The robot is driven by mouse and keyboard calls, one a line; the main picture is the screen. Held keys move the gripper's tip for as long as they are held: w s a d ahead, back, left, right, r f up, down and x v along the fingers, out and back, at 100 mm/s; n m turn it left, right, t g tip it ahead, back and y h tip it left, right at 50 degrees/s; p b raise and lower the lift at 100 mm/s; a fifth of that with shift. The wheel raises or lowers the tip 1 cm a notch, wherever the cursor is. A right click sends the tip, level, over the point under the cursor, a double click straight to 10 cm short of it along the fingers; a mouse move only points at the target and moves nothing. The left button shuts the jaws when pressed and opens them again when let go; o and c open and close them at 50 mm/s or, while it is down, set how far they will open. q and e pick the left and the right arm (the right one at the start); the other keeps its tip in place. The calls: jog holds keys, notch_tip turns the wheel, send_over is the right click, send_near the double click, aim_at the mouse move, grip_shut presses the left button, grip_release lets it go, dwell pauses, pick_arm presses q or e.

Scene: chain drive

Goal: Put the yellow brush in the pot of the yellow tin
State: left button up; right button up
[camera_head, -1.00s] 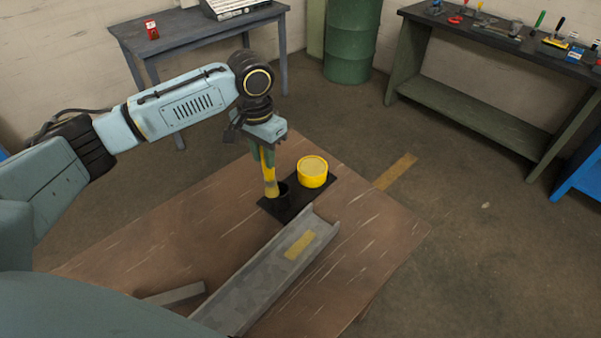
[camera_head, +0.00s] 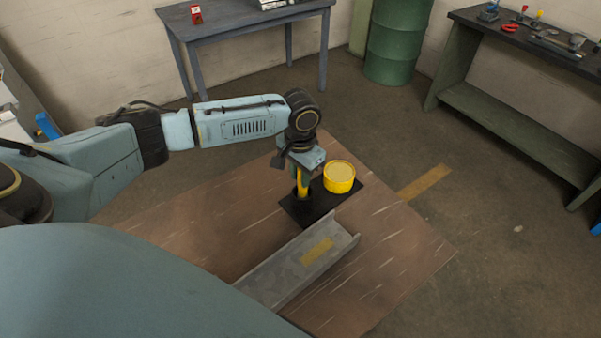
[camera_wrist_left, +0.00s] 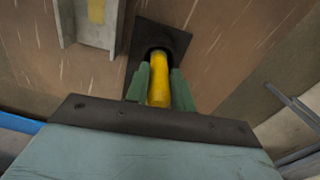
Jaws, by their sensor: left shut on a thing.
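The yellow brush (camera_head: 302,187) is upright in my left gripper (camera_head: 308,173), which is shut on it. The yellow tin (camera_head: 339,175), round with a paler top, stands just right of the gripper on a black plate (camera_head: 290,206). The black pot (camera_head: 322,200) is on the same plate, close to the tin. In the left wrist view the brush (camera_wrist_left: 159,90) lies between the green fingers (camera_wrist_left: 159,88), and its far end is within the dark round mouth of the pot (camera_wrist_left: 148,52). How deep it reaches is hidden. My right gripper is not in view.
The table's right side is clear. A grey bench (camera_head: 245,25), green drum (camera_head: 398,40) and tool bench (camera_head: 500,110) stand beyond.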

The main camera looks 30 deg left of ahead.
pick_arm(q)
jog(key=shift+w+f, duration=0.1)
jog(key=shift+f, duration=0.05)
jog(key=o, duration=1)
notch_tip(320, 180, up, 12)
jog(key=shift+r+b, duration=0.15)
jog(key=shift+b, duration=0.25)
